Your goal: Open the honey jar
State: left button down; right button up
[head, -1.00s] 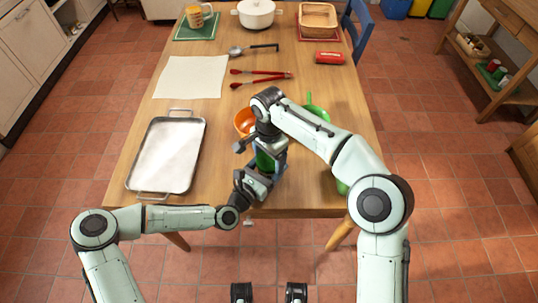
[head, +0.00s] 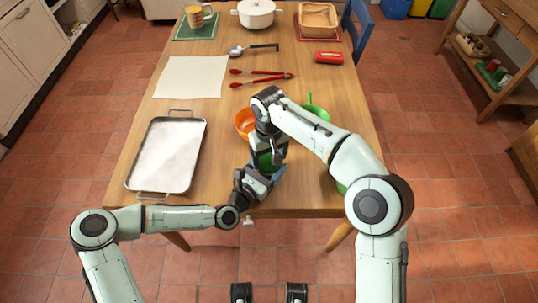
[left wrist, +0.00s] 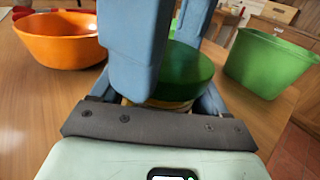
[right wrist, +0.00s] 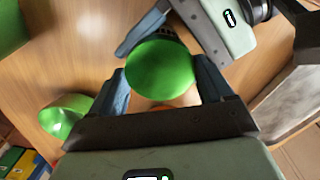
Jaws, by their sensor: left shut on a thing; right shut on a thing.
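The honey jar has a round green lid (left wrist: 185,72) with a little of its amber body (left wrist: 170,103) showing below it in the left wrist view. The lid also shows in the right wrist view (right wrist: 160,68). My left gripper (head: 266,178) is shut on the jar from the near side, low down. My right gripper (head: 266,152) comes from above and is shut on the lid, its blue fingers on either side. The lid sits on the jar, which appears upright near the table's front edge. Arms and grippers hide most of the jar in the head view.
An orange bowl (head: 243,122) and a green bowl (head: 320,113) stand just behind the jar. A metal tray (head: 166,155) lies at the left. Red tongs (head: 262,76), a ladle (head: 240,50) and a paper sheet (head: 190,77) lie farther back. Clear tabletop (head: 222,165) separates tray and jar.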

jog(key=o, duration=1.1)
jog(key=shift+c, duration=0.2)
jog(key=shift+s+a, duration=0.1)
